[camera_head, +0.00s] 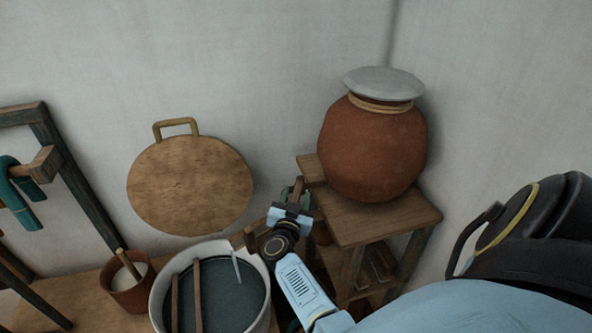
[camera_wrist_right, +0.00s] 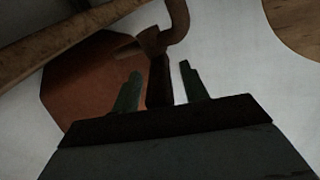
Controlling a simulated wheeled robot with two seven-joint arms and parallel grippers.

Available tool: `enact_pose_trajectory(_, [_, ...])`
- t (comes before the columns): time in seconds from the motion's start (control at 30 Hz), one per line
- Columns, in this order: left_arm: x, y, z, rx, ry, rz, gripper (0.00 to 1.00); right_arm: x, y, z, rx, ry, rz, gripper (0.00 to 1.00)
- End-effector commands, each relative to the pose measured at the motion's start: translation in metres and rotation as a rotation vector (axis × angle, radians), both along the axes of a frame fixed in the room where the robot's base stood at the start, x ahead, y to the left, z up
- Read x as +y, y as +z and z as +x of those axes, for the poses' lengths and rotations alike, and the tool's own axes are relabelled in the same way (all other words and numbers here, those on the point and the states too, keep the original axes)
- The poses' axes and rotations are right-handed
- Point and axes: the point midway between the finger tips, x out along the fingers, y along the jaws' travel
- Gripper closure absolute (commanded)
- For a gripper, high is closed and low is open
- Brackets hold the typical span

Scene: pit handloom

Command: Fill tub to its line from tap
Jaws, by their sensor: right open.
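A round clay pot (camera_head: 372,148) stands on a wooden stand and also fills the left of the right wrist view (camera_wrist_right: 85,85). A dark brown tap (camera_wrist_right: 158,75) with a curved end shows in front of it. My right gripper (camera_head: 291,200) is at the pot's lower left. Its two green fingers (camera_wrist_right: 160,90) are open, with the tap's dark stem between them; I cannot tell whether they touch it. A white-rimmed tub (camera_head: 264,280) with dark contents is left of my right arm. Its fill line cannot be made out. My left gripper is out of view.
The wooden stand (camera_head: 385,222) is close to my right arm. Two wooden sticks (camera_head: 197,295) and a pale thin rod (camera_head: 236,266) are in the tub. A small brown pot (camera_head: 132,298) is left of it. A round wooden board (camera_head: 190,185) leans against the wall.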

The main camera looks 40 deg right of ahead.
Motion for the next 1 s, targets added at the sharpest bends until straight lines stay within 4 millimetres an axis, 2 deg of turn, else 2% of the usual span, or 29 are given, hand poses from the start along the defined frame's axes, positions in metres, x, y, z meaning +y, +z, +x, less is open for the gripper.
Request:
enact_pose_trajectory(0.17, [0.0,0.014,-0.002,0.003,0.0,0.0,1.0,0.021,0.002,-0.015,0.004,0.001,0.003,0.56])
enact_pose_trajectory(0.3, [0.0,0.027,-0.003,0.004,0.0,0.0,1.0,0.047,0.003,-0.034,0.004,0.001,0.006,0.56])
enact_pose_trajectory(0.6, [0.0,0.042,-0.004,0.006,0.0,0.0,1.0,0.094,0.001,-0.067,0.003,0.001,0.001,0.56])
enact_pose_trajectory(0.8, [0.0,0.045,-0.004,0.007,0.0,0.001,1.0,0.106,0.0,-0.076,0.001,0.0,-0.001,0.56])
enact_pose_trajectory(1.0, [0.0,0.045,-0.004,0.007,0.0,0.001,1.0,0.108,0.0,-0.077,0.0,0.0,0.0,0.56])
